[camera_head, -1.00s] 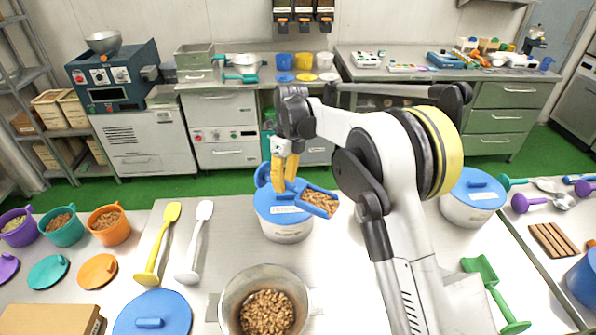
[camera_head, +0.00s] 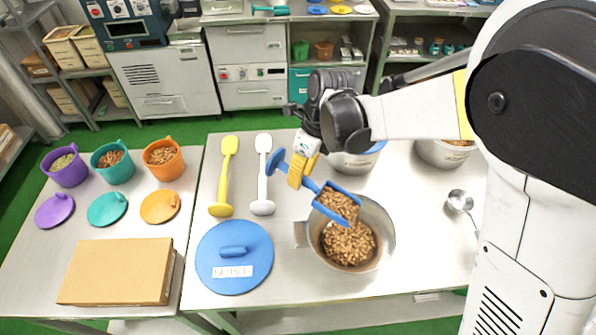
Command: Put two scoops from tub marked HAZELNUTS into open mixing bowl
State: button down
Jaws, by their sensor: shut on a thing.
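My gripper (camera_head: 302,170), with yellow fingers, is shut on the handle of a blue scoop (camera_head: 319,191). The scoop's pan is full of brown nuts and hangs over the left back part of the open metal mixing bowl (camera_head: 384,220). The pan looks tilted down toward the bowl; I cannot tell whether nuts are falling. Brown nuts (camera_head: 348,246) lie in the bowl. Behind my gripper stands a pale tub (camera_head: 352,165) with a blue edge, partly hidden by my arm. Another pale tub (camera_head: 440,153) with brown contents stands to its right, partly hidden. No HAZELNUTS marking is readable.
A blue lid (camera_head: 235,272) with an unclear label lies left of the bowl. Yellow (camera_head: 224,178) and white (camera_head: 263,175) scoops lie behind it. A metal ladle (camera_head: 460,201) is at right. A cardboard box (camera_head: 117,272) and coloured cups stand on the left table.

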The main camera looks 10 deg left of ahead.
jog(key=s+d+r+n+t+y+b, duration=0.1)
jog(key=s+d+r+t+y+b, duration=0.2)
jog(key=d+r+y, duration=0.7)
jog(key=shift+s+d+t+y+b, duration=0.3)
jog(key=shift+s+y+b, duration=0.1)
jog(key=shift+s+b, duration=0.2)
notch_tip(320, 180, up, 5)
jog(key=g+h+p, duration=0.1)
jog(key=h+p, duration=0.3)
jog(key=m+g+h+p, duration=0.1)
jog(key=h+p, duration=0.3)
jog(key=p, duration=0.1)
jog(key=g+h+p, duration=0.2)
jog(key=h+p, duration=0.2)
jog(key=shift+p, duration=0.35)
